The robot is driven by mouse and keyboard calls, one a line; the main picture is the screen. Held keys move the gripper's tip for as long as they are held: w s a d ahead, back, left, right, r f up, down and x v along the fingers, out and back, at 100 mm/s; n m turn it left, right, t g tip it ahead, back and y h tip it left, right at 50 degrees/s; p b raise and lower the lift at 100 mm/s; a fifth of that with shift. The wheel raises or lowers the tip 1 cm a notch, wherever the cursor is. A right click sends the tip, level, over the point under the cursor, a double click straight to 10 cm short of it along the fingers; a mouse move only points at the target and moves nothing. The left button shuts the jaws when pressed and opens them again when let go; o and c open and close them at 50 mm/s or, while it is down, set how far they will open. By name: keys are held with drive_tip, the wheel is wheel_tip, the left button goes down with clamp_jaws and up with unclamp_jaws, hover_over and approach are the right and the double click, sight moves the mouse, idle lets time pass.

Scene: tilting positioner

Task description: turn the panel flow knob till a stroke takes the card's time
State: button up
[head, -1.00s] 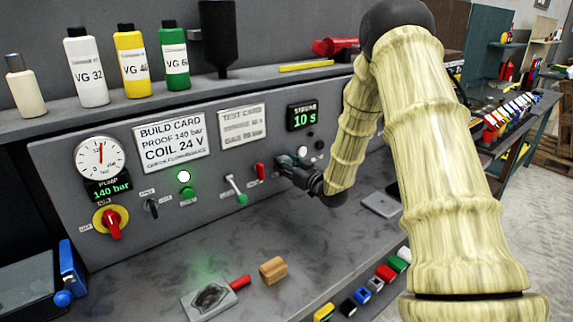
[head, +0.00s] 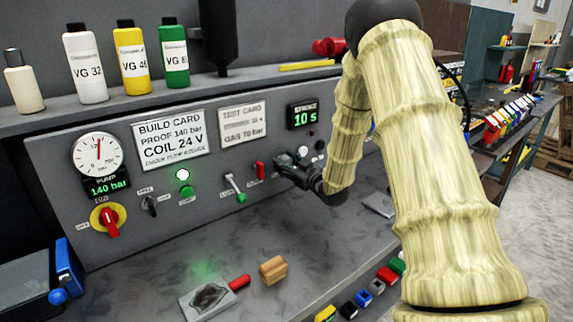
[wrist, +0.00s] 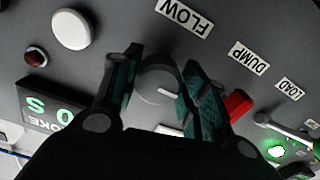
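The flow knob (wrist: 158,84) is a grey round knob with a pale pointer line, on the grey panel under the FLOW label (wrist: 184,14) in the wrist view. My gripper (wrist: 162,62) has a finger on each side of it, and both appear to touch its sides. In the head view my gripper (head: 292,172) is at the panel, and it and my arm hide the knob. The stroke display (head: 304,116) reads 10 s in green. The test card (head: 243,127) is left of it, its small print too blurred to read surely.
A red-handled lever (head: 260,172) and a green-tipped lever (head: 236,190) stand close left of my gripper. A white button (wrist: 72,29) and a dark red lamp (wrist: 36,56) are near it. The pump display (head: 107,186) reads 140 bar. A wooden block (head: 273,270) lies on the bench.

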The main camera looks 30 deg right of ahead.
drive_tip(key=shift+o, duration=0.4)
drive_tip(key=shift+d, duration=0.2)
drive_tip(key=shift+s, duration=0.5)
drive_tip(key=s+d, duration=0.1)
drive_tip(key=s, duration=1)
drive_tip(key=shift+s+f, duration=0.1)
